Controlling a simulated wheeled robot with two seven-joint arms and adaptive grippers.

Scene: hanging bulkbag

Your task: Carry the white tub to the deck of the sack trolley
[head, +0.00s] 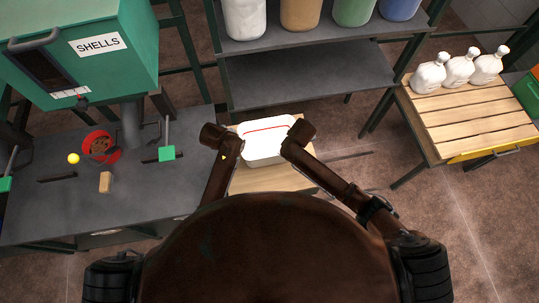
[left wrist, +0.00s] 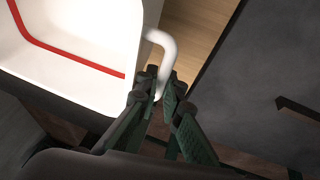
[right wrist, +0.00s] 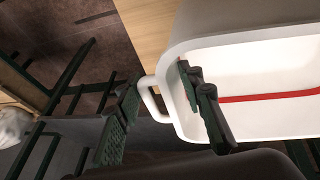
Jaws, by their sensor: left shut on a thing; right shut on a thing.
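The white tub (head: 266,152), with a red line inside, is upright between my two grippers in the head view. My left gripper (head: 234,140) is shut on its side handle; in the left wrist view the white handle (left wrist: 164,48) runs between the fingers. My right gripper (head: 294,143) is shut at the opposite handle (right wrist: 149,100); in the right wrist view one finger is inside the tub wall and the other outside the handle. A pale wooden surface (head: 284,181) shows below the tub; I cannot tell whether it is the trolley deck or whether they touch.
A grey bench (head: 150,195) with a red round part (head: 101,147) and a green SHELLS hopper (head: 98,43) are at left. A shelf rack (head: 305,78) with coloured containers stands ahead. A slatted wooden table (head: 468,115) with white jugs is at right. Floor between is mostly clear.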

